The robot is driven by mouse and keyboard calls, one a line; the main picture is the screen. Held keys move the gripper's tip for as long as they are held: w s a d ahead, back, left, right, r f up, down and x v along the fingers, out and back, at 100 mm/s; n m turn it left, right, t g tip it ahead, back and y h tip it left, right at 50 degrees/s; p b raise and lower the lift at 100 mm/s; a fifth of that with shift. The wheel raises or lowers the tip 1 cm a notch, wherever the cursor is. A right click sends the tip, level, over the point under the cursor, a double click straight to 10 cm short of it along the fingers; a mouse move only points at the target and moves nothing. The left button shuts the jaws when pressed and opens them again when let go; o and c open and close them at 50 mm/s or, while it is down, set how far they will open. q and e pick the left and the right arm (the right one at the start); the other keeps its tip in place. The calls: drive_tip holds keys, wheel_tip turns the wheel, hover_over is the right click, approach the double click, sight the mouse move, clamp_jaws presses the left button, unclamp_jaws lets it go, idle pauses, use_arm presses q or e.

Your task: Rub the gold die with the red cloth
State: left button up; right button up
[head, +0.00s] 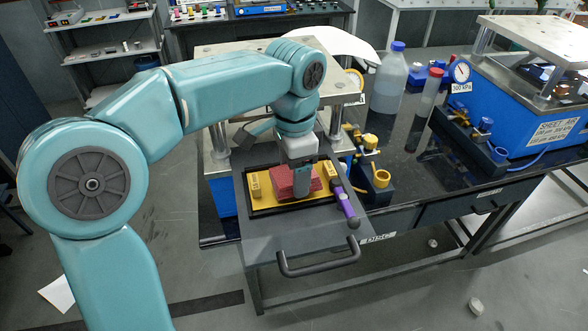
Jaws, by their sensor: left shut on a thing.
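My left gripper (302,190) points down over the open drawer and is shut on the red cloth (284,184). The cloth is a bunched, thick red pad beneath and beside the fingers. It lies over the middle of a flat gold-yellow plate (268,207), which looks like the gold die, and appears to touch it. Small gold blocks stand at the plate's left end (255,183) and right end (330,171). The cloth and fingers hide the plate's middle. My right gripper is out of view.
The drawer (262,228) has a dark handle (318,264) at its front. A purple-handled tool (346,207) lies at the drawer's right side. A press post (335,130) rises behind.

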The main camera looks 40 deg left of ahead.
use_arm(q)
drive_tip(key=shift+d, duration=0.2)
drive_tip(key=shift+a, duration=0.25)
drive_tip(key=shift+d+f, duration=0.2)
drive_tip(key=shift+f, duration=0.05)
drive_tip(key=shift+a+f+b, duration=0.15)
drive_tip(key=shift+f+b, duration=0.15)
drive_tip(key=shift+b, duration=0.1)
drive_tip(key=shift+f, duration=0.2)
drive_tip(key=shift+f+b, duration=0.3)
drive_tip(key=shift+b, duration=0.05)
drive_tip(key=shift+w+r, duration=0.1)
